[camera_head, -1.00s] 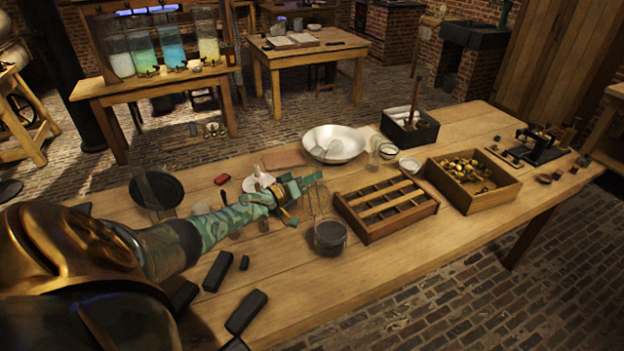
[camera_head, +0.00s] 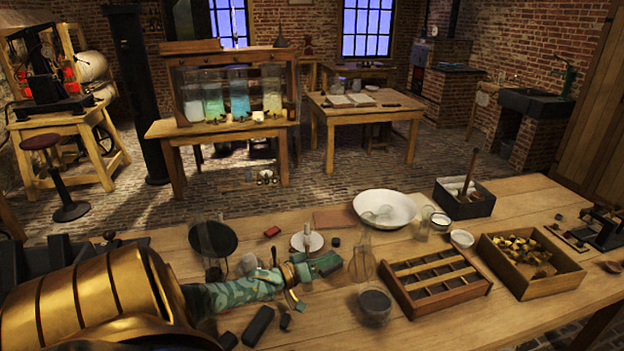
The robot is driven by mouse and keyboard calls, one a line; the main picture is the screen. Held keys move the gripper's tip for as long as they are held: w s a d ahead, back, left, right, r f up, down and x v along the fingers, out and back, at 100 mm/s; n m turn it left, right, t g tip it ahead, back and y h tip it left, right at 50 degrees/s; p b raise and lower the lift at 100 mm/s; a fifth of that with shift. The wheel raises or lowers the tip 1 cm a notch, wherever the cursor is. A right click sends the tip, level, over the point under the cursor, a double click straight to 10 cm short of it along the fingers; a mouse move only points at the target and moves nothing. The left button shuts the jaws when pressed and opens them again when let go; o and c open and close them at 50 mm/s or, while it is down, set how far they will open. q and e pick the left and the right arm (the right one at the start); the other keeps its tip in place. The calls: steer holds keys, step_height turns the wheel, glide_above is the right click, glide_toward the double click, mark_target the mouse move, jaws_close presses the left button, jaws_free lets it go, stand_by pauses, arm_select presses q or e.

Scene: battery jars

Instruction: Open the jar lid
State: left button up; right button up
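A clear glass jar (camera_head: 375,305) with dark contents stands on the bench near the tray. Clear glass (camera_head: 362,262) rises above and behind it; I cannot tell whether it is part of the same jar. A second clear glass piece stands in front of a dark round disc (camera_head: 218,238) at the left. A pale round disc with an upright stem (camera_head: 306,242) sits behind my gripper. I cannot make out a lid on a jar clearly. My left gripper (camera_head: 314,276), green and brass, is left of the dark-filled jar and seems empty; its finger gap is unclear. My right gripper is out of view.
A divided wooden tray (camera_head: 446,297) lies right of the jar, with a box of brass parts (camera_head: 510,278) beyond. A white basin (camera_head: 386,204) and a black box (camera_head: 452,200) stand behind. Black blocks (camera_head: 257,326) lie at the front left.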

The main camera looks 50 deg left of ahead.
arm_select(q)
steer(key=s, duration=0.5)
steer(key=shift+a+f, duration=0.1)
steer(key=shift+a, duration=0.25)
